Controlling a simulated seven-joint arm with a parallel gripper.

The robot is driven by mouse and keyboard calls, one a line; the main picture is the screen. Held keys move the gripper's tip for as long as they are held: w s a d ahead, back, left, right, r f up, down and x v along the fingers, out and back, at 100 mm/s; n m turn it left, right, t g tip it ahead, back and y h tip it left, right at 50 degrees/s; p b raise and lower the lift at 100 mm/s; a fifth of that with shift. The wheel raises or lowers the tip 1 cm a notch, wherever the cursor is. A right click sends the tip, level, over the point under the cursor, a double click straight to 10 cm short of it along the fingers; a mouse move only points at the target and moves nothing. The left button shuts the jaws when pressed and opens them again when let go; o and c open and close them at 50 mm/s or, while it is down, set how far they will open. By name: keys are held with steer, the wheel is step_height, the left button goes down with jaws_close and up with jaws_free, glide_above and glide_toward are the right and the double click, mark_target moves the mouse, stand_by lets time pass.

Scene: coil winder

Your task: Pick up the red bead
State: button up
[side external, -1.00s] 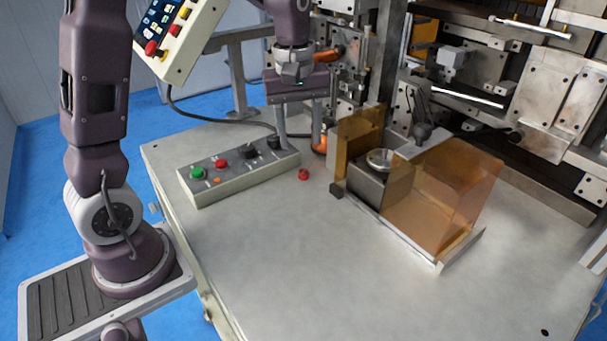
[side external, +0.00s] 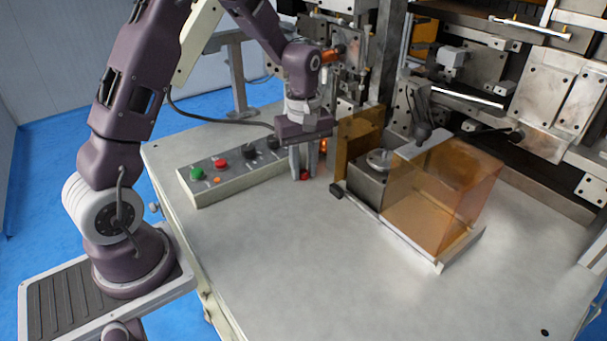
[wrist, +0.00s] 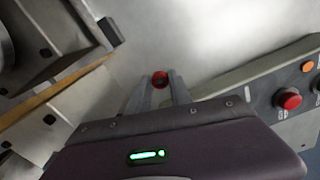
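The red bead (side external: 304,176) is small and round and is at the grey tabletop, beside the control box. My gripper (side external: 304,174) points down over it, with one finger on each side of the bead. In the wrist view, the red bead (wrist: 159,79) shows between the tips of my gripper (wrist: 160,80). The fingers look shut on it, with no clear gap on either side. The fingers partly cover the bead in the side view.
The control box (side external: 225,172) with green and red buttons lies close to the left. An amber-walled guard (side external: 440,205) around a metal block (side external: 368,185) stands close to the right. The machine frame rises behind. The front tabletop (side external: 320,270) is clear.

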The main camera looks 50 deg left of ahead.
jaws_close()
step_height(320, 180, up, 10)
stand_by(0.3)
